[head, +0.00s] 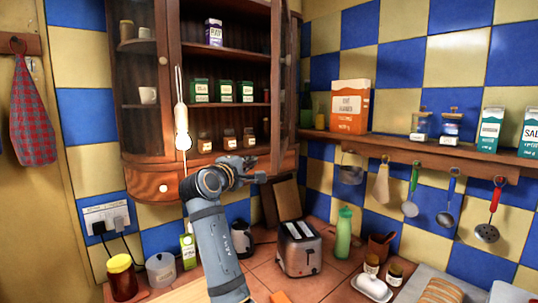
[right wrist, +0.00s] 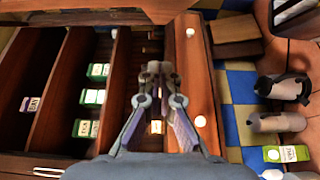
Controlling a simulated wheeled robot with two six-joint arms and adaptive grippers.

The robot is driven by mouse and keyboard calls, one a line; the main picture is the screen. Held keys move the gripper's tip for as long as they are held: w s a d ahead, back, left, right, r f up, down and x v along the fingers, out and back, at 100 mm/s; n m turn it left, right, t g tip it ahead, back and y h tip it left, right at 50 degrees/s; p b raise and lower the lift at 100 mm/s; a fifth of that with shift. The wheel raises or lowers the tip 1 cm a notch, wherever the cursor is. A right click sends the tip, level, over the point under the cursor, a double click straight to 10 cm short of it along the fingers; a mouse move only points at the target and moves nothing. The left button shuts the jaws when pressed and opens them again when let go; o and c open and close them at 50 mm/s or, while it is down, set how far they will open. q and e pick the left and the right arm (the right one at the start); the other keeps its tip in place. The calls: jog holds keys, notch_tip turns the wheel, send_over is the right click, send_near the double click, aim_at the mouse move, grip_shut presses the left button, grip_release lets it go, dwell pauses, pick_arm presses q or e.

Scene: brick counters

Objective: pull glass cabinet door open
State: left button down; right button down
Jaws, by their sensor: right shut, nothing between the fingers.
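The wooden wall cabinet (head: 225,48) stands at the back left. Its left glass door (head: 138,75) looks closed, with a round knob (head: 163,61). The right door (head: 286,80) is swung out and seen nearly edge-on, and the middle shelves are exposed. My right gripper (head: 262,178) is in front of the cabinet's lower part, level with the drawers and pointing right. In the right wrist view the right gripper (right wrist: 154,68) is shut and empty, with the shelves to its left. It holds no door or knob. My left gripper is not in view.
A toaster (head: 299,248), a green bottle (head: 343,233) and a kettle (head: 241,238) stand on the tiled counter below. A shelf (head: 400,150) with hanging utensils runs along the right wall. A slender white thing (head: 182,125) shows before the cabinet.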

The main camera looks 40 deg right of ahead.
jog(key=d+p, duration=0.2)
jog(key=d, duration=0.4)
jog(key=shift+s+d+p, duration=0.15)
jog(key=shift+s+p, duration=0.25)
jog(key=shift+w, duration=0.15)
